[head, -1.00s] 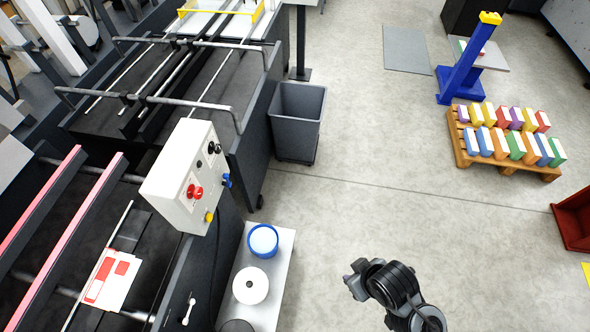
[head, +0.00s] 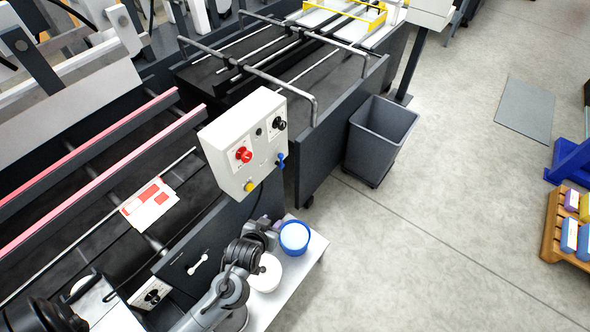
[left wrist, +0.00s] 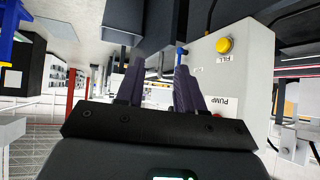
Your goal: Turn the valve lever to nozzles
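A white control box (head: 246,140) stands on the gluer, with a red knob (head: 243,155), a black knob (head: 279,123) and a yellow button (head: 250,187). A small blue lever (head: 281,160) sticks out at its right edge. A white lever (head: 198,264) is on the dark side panel below. No label shows which is the valve lever. My left gripper (head: 264,232) is below the box, apart from both levers. In the left wrist view its fingers (left wrist: 156,88) are apart and empty, beside the box (left wrist: 245,75) with its FILL and PUMP labels.
A blue-rimmed tub (head: 294,237) and a white round container (head: 266,273) stand on a pale bench (head: 309,256) close to my left gripper. A grey bin (head: 380,136) is farther right.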

